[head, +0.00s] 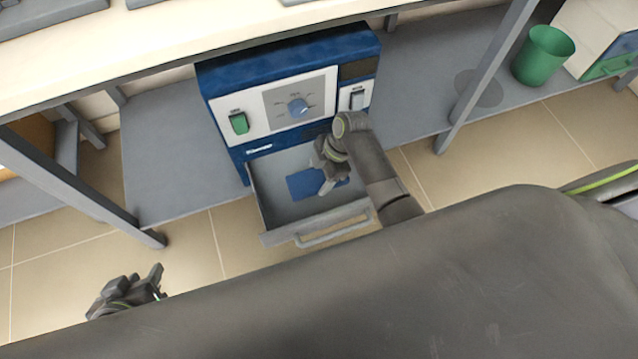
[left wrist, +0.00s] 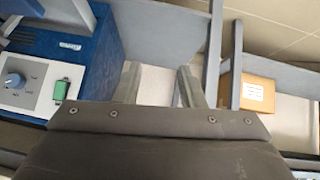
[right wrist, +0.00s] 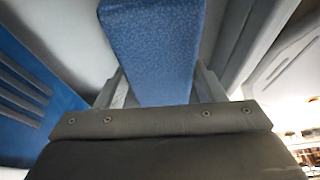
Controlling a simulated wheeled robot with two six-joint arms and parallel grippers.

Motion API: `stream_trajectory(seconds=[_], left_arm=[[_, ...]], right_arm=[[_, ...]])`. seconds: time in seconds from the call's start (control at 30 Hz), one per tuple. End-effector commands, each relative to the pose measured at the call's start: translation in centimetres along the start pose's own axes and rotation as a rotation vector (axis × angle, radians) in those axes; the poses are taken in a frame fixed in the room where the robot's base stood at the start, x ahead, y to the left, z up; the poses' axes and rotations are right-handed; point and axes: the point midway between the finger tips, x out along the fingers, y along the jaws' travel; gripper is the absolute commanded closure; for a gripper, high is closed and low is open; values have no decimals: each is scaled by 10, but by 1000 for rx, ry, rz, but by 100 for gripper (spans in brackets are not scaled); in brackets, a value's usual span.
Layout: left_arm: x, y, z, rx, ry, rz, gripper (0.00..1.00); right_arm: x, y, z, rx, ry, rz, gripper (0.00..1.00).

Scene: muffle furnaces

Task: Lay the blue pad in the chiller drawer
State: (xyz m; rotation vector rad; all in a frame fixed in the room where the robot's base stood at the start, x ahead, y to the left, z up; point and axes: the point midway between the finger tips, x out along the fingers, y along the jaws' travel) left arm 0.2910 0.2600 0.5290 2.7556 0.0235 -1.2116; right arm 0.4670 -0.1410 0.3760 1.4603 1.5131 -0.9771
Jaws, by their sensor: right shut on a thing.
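The chiller (head: 290,100) is a blue and white unit with a dial, standing on a grey low shelf. Its grey drawer (head: 285,222) is pulled open at the front. The blue pad (head: 302,184) shows inside the drawer outline, partly hidden by my right gripper (head: 329,186). In the right wrist view the blue pad (right wrist: 155,45) is between the fingers, and my right gripper is shut on it. Whether the pad touches the drawer floor I cannot tell. My left gripper (head: 155,282) is empty and open, low at the left, away from the drawer; its spread fingers show in the left wrist view (left wrist: 158,85).
A green bin (head: 543,56) stands on the shelf at the right, near a white cabinet with drawers (head: 600,45). Grey table legs (head: 85,190) flank the chiller. A cardboard box (left wrist: 258,94) shows in the left wrist view. The tiled floor in front is clear.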

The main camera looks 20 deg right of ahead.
Motion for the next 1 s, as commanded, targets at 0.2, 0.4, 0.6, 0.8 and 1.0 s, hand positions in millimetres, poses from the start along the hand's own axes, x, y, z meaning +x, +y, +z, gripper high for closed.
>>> stream_trajectory(seconds=[0.2,0.4,0.6,0.8,1.0], left_arm=[[2,-4,-40,25,203,-24,64],[0,-4,-55,36,275,-32,64],[-5,-5,-80,55,413,-44,64],[-22,-4,-119,91,638,-61,64],[-43,-1,-149,125,836,-72,64]], right_arm=[[12,0,5,1,0,-1,59],[15,0,6,1,0,0,59],[24,0,10,1,0,-2,59],[36,0,15,1,-1,-1,59],[46,0,19,1,-1,0,59]])
